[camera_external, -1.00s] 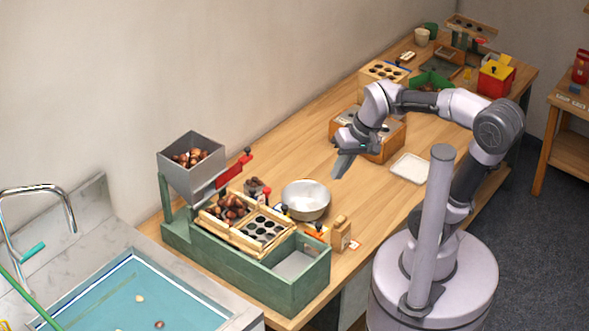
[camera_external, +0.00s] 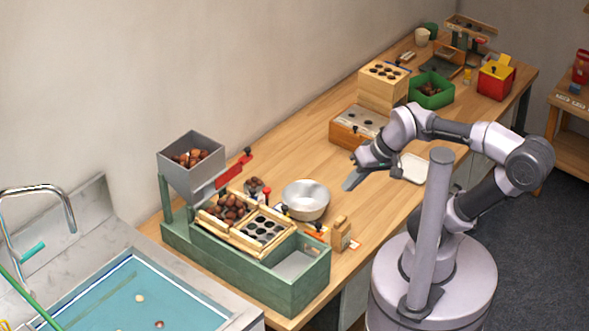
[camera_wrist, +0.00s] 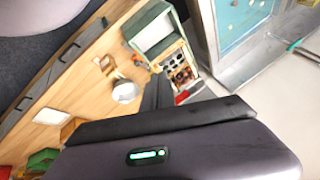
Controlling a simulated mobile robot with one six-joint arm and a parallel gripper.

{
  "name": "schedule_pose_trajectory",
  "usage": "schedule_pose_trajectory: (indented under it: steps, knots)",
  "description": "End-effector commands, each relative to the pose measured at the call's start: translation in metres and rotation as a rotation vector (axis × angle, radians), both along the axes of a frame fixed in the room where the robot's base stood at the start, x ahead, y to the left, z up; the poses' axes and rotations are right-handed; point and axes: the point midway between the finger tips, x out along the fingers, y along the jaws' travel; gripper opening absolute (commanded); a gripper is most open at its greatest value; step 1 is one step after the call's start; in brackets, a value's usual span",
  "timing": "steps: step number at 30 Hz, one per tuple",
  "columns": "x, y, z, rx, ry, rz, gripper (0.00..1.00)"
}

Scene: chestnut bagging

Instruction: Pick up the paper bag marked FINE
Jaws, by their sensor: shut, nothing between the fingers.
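A small brown paper bag (camera_external: 341,234) stands upright on the bench, right of the green sorting stand. Its label is too small to read. In the wrist view a small brown shape near the bench edge looks like the same bag (camera_wrist: 105,64). My gripper (camera_external: 350,184) is shut and empty, held above the bench behind the bag and apart from it. Its dark fingers (camera_wrist: 158,92) show in the wrist view.
A metal bowl (camera_external: 306,199) stands left of the bag, with orange-handled tools (camera_external: 316,231) nearby. The green stand (camera_external: 302,284) holds trays under a grey hopper (camera_external: 191,165) of chestnuts. A white tray (camera_external: 414,168) lies behind my arm. Bare bench lies between bag and gripper.

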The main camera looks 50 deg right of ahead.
Motion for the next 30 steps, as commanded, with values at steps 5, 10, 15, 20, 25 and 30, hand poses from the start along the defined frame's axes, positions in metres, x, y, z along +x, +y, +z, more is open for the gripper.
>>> schedule_pose_trajectory:
  steps: [5,10,15,20,25,30]
  knots:
    - [0.0001,0.0,0.0,0.0,0.0,0.0,0.0]
    - [0.0001,0.0,0.0001,0.0,0.0,0.0,0.0]
    - [0.0001,0.0,0.0,0.0,0.0,0.0,0.29]
    - [0.0001,0.0,0.0001,0.0,0.0,0.0,0.61]
    - [0.0,0.0,0.0,0.0,0.0,0.0,0.65]
    - [0.0033,-0.0018,-0.0001,0.003,0.01,-0.015,0.65]
